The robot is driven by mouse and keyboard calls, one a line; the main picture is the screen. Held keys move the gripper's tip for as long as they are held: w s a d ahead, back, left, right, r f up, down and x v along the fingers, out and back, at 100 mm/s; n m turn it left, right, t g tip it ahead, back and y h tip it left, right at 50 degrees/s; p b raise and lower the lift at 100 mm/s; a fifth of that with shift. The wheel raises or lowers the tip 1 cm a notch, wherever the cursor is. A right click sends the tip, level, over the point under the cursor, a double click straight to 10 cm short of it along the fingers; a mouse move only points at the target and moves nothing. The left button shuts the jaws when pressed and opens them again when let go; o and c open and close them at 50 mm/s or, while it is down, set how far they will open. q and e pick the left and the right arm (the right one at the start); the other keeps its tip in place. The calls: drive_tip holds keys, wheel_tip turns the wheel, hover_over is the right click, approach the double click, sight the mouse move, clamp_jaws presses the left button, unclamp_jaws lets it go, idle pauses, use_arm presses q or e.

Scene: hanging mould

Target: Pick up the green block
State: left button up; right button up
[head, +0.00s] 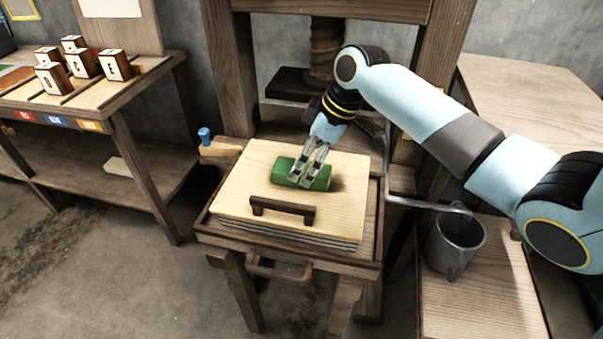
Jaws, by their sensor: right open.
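The green block (284,168) lies on its side on a pale wooden board, near the board's middle. My right gripper (303,178) reaches down over the block from the upper right. Its fingers are open and sit at the block, covering part of its middle. I cannot tell whether the fingers touch it. My left gripper is not in view.
The pale board (345,215) has a dark handle (283,210) and rests on a stack in a wooden tray. A press stands behind. A metal bucket (455,245) is at the right. Lettered blocks (82,63) stand on a left table.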

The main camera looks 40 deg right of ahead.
drive_tip(key=x, duration=0.3)
drive_tip(key=shift+f, duration=0.2)
drive_tip(key=shift+c, duration=0.5)
drive_tip(key=c, duration=0.4)
drive_tip(key=shift+r, duration=0.1)
drive_tip(key=c, duration=0.8)
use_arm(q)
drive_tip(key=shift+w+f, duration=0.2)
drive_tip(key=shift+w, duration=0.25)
use_arm(e)
drive_tip(key=shift+c, duration=0.2)
drive_tip(key=shift+r, duration=0.1)
